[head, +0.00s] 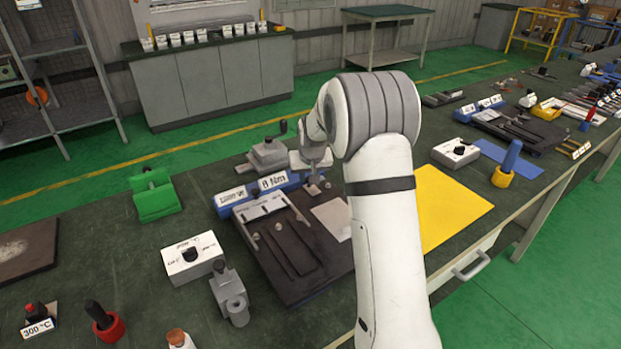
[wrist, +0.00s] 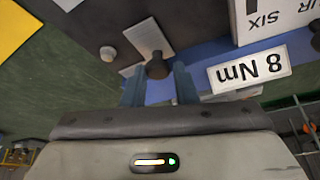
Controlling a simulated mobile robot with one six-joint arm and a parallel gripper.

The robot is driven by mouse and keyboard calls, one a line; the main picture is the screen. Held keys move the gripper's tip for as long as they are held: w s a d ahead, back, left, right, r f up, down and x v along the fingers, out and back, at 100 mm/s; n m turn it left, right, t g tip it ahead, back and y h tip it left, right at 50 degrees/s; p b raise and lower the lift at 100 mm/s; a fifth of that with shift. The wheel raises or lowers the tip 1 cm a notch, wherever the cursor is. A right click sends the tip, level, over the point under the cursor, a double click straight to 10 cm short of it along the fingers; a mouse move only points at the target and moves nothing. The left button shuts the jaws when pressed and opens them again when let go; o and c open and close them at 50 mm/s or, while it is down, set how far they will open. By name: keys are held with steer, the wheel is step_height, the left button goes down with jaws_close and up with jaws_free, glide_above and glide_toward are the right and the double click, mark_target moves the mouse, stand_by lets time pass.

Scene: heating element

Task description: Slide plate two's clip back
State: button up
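My gripper (head: 315,180) is low over the back of the near dark plate fixture (head: 335,275), by a blue block (head: 285,181) with an "8 Nm" label. In the wrist view, my gripper's two fingers (wrist: 158,80) stand apart, with a small dark knob (wrist: 157,68) between their tips. I cannot tell whether they touch it. A light metal strip (wrist: 149,37) runs from the knob, with a round stud (wrist: 108,53) beside it. I cannot tell for sure whether this is plate two's clip. The "8 Nm" label (wrist: 250,70) is upside down there.
A grey vise (head: 268,155) stands just behind the blue block. A white box with a black knob (head: 193,258) and a grey metal fixture (head: 231,298) are left of the plate. A yellow mat (head: 450,208) lies right of my arm. A second dark fixture (head: 525,130) is farther right.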

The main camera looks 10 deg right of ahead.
mark_target(311, 194)
steer(key=shift+o, duration=1.4)
steer(key=shift+w+a, duration=0.1)
steer(key=shift+a, duration=0.05)
steer(key=shift+o, duration=0.6)
steer(key=shift+r, duration=0.1)
steer(key=v, duration=0.7)
steer(key=shift+s+r+b, duration=0.25)
steer(key=shift+r+b, duration=0.05)
steer(key=shift+b, duration=0.05)
steer(key=s+a+r+g, duration=0.1)
steer(key=s, duration=1.7)
steer(key=s+a+r+g, duration=0.1)
steer(key=s+a+r, duration=0.1)
steer(key=s, duration=1.6)
steer(key=shift+s+n, duration=0.35)
steer(key=shift+n, duration=0.05)
